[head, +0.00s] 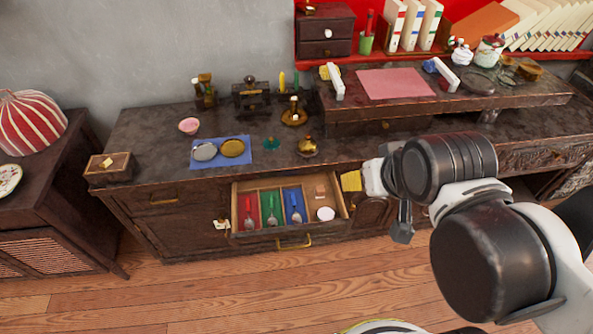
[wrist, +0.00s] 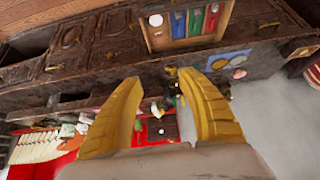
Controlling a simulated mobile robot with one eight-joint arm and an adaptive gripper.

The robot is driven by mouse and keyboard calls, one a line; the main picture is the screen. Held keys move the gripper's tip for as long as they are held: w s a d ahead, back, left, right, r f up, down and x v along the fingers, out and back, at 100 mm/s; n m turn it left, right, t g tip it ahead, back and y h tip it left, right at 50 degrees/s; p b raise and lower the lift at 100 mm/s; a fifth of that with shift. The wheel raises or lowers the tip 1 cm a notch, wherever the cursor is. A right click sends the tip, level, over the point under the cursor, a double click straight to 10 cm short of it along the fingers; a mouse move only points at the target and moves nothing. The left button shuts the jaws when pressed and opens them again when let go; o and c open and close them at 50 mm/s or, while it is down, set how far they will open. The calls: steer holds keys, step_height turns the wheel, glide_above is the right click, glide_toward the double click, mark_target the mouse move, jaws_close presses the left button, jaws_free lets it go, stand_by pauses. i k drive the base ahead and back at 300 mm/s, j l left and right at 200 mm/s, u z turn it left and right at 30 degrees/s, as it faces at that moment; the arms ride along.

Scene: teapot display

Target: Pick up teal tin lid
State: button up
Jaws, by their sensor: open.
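The teal tin lid (head: 271,143) is a small round teal piece with a knob on the dark cabinet top. In the head view it lies between the blue cloth and a brass pot (head: 307,147). I cannot make it out for sure in the wrist view. My gripper (wrist: 160,78) shows two yellow fingers spread apart, with nothing between them. In the head view a yellow finger (head: 351,181) shows in front of the cabinet, right of the open drawer, well apart from the lid and to its lower right.
The drawer (head: 292,243) stands open below the lid, with red, green and blue compartments holding scoops. A blue cloth (head: 222,160) bears two round discs. A candle holder (head: 294,117) stands behind the brass pot. A raised shelf (head: 400,110) fills the right.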

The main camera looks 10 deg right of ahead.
mark_target(271, 143)
steer(key=i+j, duration=0.8)
steer(key=i, duration=0.1)
